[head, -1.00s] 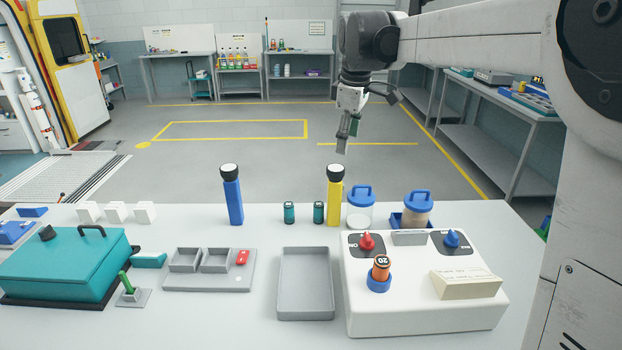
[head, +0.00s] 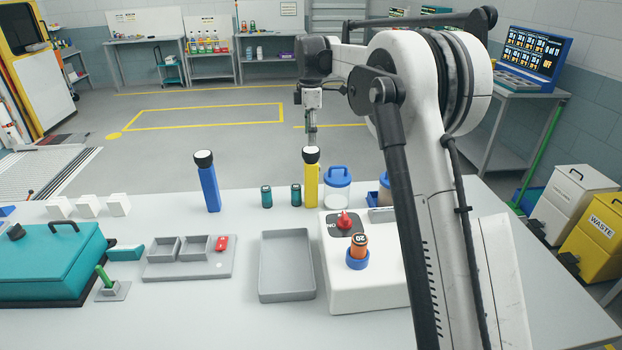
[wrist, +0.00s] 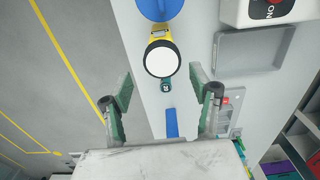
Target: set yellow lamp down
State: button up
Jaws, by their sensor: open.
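The yellow lamp (head: 311,185), with a black collar and white lens on top, stands upright near the far edge of the white table. In the wrist view the lamp (wrist: 161,58) is seen from above, its round white face just beyond the fingertips. My gripper (head: 312,138) points down at the top of the lamp, close above or behind it; the exact gap cannot be told. In the wrist view its two green-grey fingers (wrist: 160,80) are spread wide with nothing between the tips.
A blue lamp (head: 208,182) stands to the left, with two teal cylinders (head: 267,197) between the lamps. A blue-lidded jar (head: 338,188) is close on the right. An empty grey tray (head: 287,294) and a white control box (head: 365,298) lie nearer. The tray's inside is free.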

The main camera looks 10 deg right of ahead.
aim_at(311, 164)
notch_tip(311, 164, down, 11)
jog(key=shift+s+r+p, duration=0.1)
jog(key=shift+s+p, duration=0.05)
jog(key=shift+p, duration=0.5)
grip_shut()
